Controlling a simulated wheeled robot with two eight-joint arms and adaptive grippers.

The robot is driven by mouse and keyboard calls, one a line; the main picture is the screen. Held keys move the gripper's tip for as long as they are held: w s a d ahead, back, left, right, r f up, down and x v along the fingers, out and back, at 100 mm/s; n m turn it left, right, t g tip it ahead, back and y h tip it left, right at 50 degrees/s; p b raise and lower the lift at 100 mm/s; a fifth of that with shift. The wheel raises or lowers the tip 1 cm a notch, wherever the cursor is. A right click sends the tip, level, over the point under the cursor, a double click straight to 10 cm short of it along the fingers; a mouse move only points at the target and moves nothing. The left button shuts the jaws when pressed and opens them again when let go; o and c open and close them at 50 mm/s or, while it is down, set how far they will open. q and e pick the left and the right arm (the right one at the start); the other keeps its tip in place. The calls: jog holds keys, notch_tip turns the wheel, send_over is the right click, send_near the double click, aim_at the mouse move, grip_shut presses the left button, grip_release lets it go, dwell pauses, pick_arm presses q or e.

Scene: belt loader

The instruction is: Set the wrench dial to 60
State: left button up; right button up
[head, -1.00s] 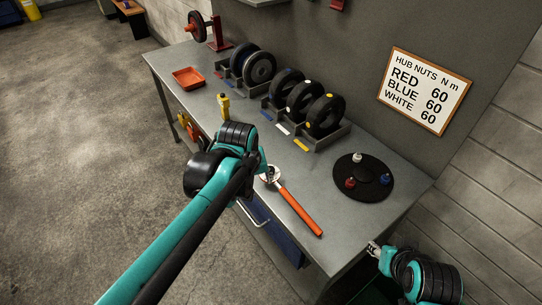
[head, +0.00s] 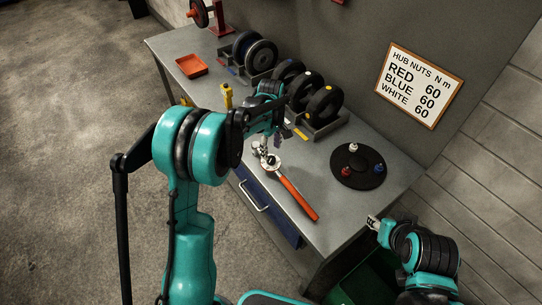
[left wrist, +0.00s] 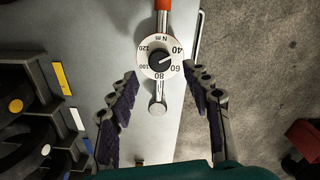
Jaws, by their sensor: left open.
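The torque wrench (head: 297,198), with an orange handle and a metal head, lies on the grey bench. Its round white dial (left wrist: 148,71) is marked 40 to 120 N m and has a black centre knob (left wrist: 160,60). A pale line on the knob points towards the 40 and 60 side; its exact reading is unclear. My left gripper (head: 263,151) is at the wrench head. In the left wrist view its open fingers (left wrist: 161,74) stand apart on both sides of the dial, with nothing between them gripped. My right gripper (head: 373,222) is by the bench's right front edge, its jaws too small to judge.
A sign (head: 419,87) lists red, blue and white hub nuts at 60. A black disc (head: 352,178) with coloured nuts lies right of the wrench. Wheels in a rack (head: 328,130), a yellow-topped tool (head: 227,95) and a red tray (head: 190,67) stand farther back.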

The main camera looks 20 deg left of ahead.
aim_at(271, 158)
pick_arm(q)
notch_tip(271, 158, down, 5)
jog(key=shift+b, duration=0.45)
grip_shut()
